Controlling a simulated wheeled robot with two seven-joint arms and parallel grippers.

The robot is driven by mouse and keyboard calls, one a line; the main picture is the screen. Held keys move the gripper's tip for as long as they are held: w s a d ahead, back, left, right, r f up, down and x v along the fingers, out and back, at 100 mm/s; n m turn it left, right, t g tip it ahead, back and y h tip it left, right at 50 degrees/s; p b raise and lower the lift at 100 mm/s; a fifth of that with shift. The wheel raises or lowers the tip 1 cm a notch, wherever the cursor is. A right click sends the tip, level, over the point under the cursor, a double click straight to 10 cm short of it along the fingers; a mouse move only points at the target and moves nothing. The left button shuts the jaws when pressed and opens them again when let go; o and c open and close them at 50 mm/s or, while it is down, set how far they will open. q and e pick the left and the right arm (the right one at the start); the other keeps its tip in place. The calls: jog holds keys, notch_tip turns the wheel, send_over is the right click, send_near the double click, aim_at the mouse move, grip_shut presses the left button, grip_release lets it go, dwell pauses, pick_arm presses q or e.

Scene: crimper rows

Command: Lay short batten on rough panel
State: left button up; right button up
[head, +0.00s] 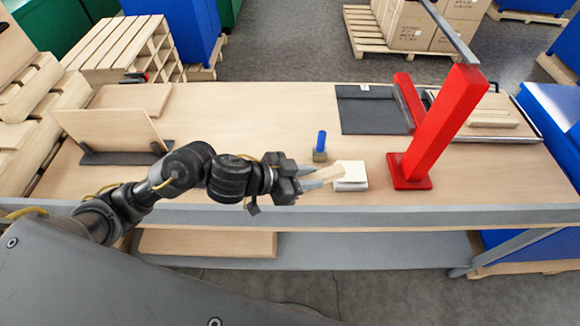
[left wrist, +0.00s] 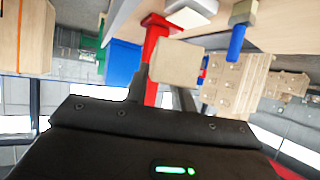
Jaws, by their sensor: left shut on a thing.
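My left gripper (head: 308,178) is shut on a short pale wooden batten (head: 327,173), held just above the front part of the workbench. The batten's end also shows in the left wrist view (left wrist: 176,63), between the fingers. Several wooden panels are in view, and I cannot tell by surface which is the rough one. One panel (head: 108,132) stands tilted in a dark holder at the left. One (head: 130,98) lies flat at the back left. Another (head: 462,130) lies at the right, partly behind the red post, with a strip of wood on it. My right gripper is not in view.
A white block (head: 350,176) sits just right of the batten. A blue-handled tool (head: 320,146) stands behind the gripper. A red post (head: 435,130) rises at the right, beside a dark mat (head: 368,112). The bench's middle back (head: 250,110) is clear.

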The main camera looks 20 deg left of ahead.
pick_arm(q)
jog(key=w+a+f, duration=0.7)
jog(key=w+f, duration=0.2)
jog(key=shift+w+a, duration=0.25)
jog(key=shift+a, duration=0.15)
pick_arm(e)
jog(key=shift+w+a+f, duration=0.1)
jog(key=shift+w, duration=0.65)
pick_arm(q)
notch_tip(320, 180, down, 3)
jog(key=shift+w+a+r+p, duration=0.1)
jog(key=shift+w+p, duration=0.05)
jog(key=shift+p, duration=0.5)
jog(key=shift+f, duration=0.25)
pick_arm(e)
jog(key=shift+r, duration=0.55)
pick_arm(q)
jog(key=shift+f, duration=0.1)
